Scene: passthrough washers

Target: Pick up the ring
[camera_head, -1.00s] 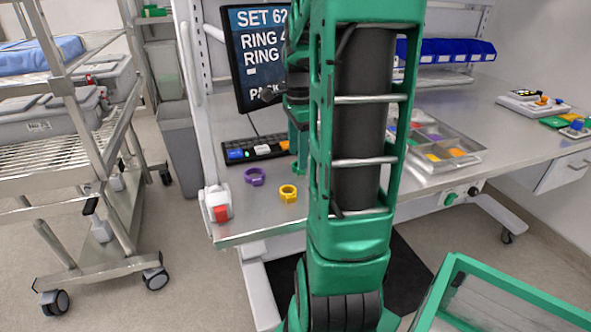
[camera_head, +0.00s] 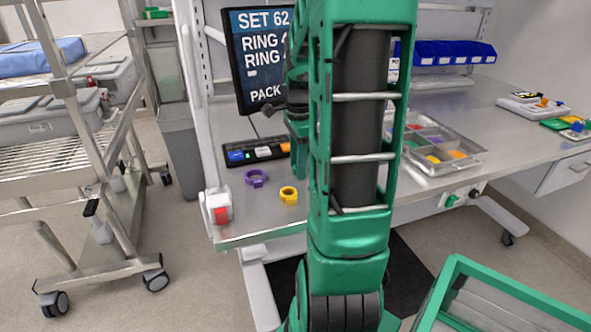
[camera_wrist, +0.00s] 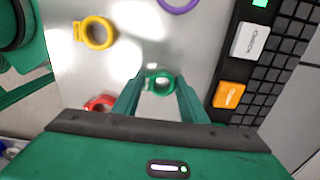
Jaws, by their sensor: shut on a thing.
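My gripper (camera_wrist: 159,88) is shut on a green ring (camera_wrist: 160,82), which sits between the fingertips in the wrist view. I cannot tell whether the ring still touches the table. A yellow ring (camera_head: 289,195) and a purple ring (camera_head: 256,178) lie on the steel table near its front left. In the wrist view, the yellow ring (camera_wrist: 97,33) is at upper left, and the purple ring (camera_wrist: 180,4) is cut by the top edge. A red ring (camera_wrist: 100,103) is partly hidden by my left finger. In the head view my arm hides the fingertips and the green ring.
A keyboard-like panel (camera_wrist: 280,60) with white and orange keys lies right of the gripper in the wrist view. A monitor (camera_head: 258,60) stands behind it. A compartment tray (camera_head: 470,163) with coloured pieces is right of my arm. A wire cart (camera_head: 62,158) stands left.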

